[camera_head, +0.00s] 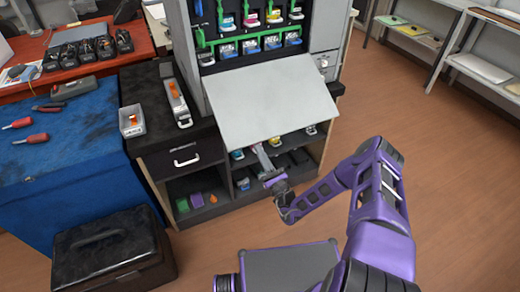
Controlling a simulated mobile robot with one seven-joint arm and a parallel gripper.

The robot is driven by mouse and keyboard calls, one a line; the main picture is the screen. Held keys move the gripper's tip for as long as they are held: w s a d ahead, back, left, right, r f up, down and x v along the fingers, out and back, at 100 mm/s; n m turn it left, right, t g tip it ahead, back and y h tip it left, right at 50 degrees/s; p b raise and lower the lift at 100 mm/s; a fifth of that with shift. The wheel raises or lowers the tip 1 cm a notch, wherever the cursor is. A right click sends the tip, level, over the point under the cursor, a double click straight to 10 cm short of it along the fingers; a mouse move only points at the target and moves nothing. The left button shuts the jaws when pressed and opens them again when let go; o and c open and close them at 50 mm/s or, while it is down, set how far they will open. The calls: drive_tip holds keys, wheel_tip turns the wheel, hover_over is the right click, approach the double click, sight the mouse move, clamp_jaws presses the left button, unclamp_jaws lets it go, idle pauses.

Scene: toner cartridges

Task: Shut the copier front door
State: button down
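The copier (193,40) stands at the top centre with its cartridge bay showing. Its front door (278,98) is a plain light grey panel, open and folded down and outward from below the bay. My gripper (261,153) is at the end of the purple arm, just below the door's lower, free edge. Its tips reach up to that edge or behind it. I cannot tell whether they touch the door, or whether the fingers are open or shut. Nothing held shows.
The copier stands on a dark cabinet (183,157) with an open shelf of cartridges below the door. A blue-covered table (75,150) and a black case (110,250) are at left. Wooden floor (455,190) is free at right; shelving (450,50) stands beyond.

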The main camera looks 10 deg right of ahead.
drive_tip(key=w+a+r+p, duration=0.1)
drive_tip(key=w+r, duration=0.2)
drive_tip(key=r, duration=0.1)
drive_tip(key=w+a+r+m+t+h, duration=0.1)
drive_tip(key=w+a+r, duration=0.1)
drive_tip(key=w+r, duration=0.2)
drive_tip(key=w+a+r+m+h+p, duration=0.1)
drive_tip(key=w+r, duration=0.3)
drive_tip(key=r, duration=0.1)
drive_tip(key=shift+w+a+r+t+p, duration=0.15)
drive_tip(key=shift+a+r+t+p, duration=0.15)
drive_tip(key=shift+r+t, duration=0.1)
drive_tip(key=shift+f, duration=0.1)
drive_tip(key=shift+d, duration=0.1)
drive_tip(key=shift+s+d+r+p, duration=0.15)
drive_tip(key=shift+s+r+p, duration=0.1)
drive_tip(key=shift+s+p, duration=0.1)
drive_tip(key=s+d+r+p, duration=0.2)
drive_tip(key=s+p, duration=0.2)
drive_tip(key=s, duration=0.3)
drive_tip(key=shift+d+p, duration=0.25)
drive_tip(key=shift+p, duration=0.05)
drive_tip(key=shift+w, duration=0.1)
